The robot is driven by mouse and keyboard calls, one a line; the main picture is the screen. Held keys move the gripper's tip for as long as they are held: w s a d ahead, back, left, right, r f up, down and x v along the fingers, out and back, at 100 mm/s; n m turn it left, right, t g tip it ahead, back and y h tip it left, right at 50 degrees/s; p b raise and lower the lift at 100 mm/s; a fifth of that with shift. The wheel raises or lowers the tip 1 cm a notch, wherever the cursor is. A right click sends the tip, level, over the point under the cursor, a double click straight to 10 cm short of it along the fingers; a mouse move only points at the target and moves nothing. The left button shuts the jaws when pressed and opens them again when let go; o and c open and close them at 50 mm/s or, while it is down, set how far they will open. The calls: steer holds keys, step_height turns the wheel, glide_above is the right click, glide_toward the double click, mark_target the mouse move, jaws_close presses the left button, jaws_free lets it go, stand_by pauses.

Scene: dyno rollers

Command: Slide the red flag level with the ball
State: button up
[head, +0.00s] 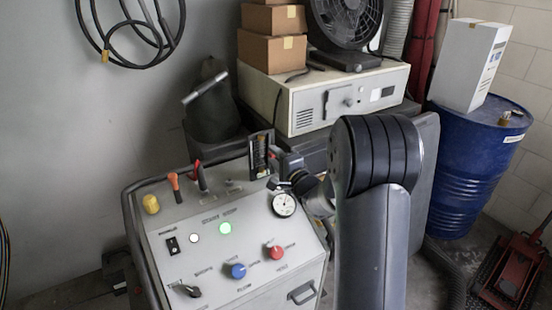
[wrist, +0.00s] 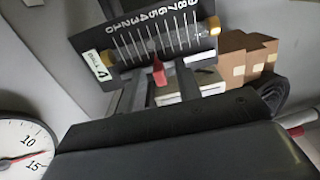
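A dark upright panel with a white numbered scale (wrist: 150,38) stands at the top of the wrist view. It also shows at the back right of the console in the head view (head: 261,154). The red flag (wrist: 158,73) hangs at the scale's lower edge, near its middle. My gripper (wrist: 158,82) reaches toward it, its two dark fingers apart, one on each side of the flag, with gaps visible. In the head view my gripper (head: 290,163) is beside the panel, its fingertips too small to read. I cannot make out the ball.
The grey console (head: 240,245) carries a round dial gauge (head: 284,204), blue and red knobs, a lit green lamp and levers. A cream machine (head: 345,98) with cardboard boxes and a fan stands behind. A blue drum (head: 470,150) is at right.

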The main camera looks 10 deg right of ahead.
steer(key=b+v, duration=0.1)
steer(key=v, duration=0.9)
steer(key=shift+s+d, duration=0.15)
steer(key=shift+s, duration=0.25)
steer(key=p+x, duration=0.1)
steer(key=x, duration=1)
steer(key=shift+s, duration=0.1)
steer(key=shift+f+b, duration=0.3)
steer(key=shift+f, duration=0.4)
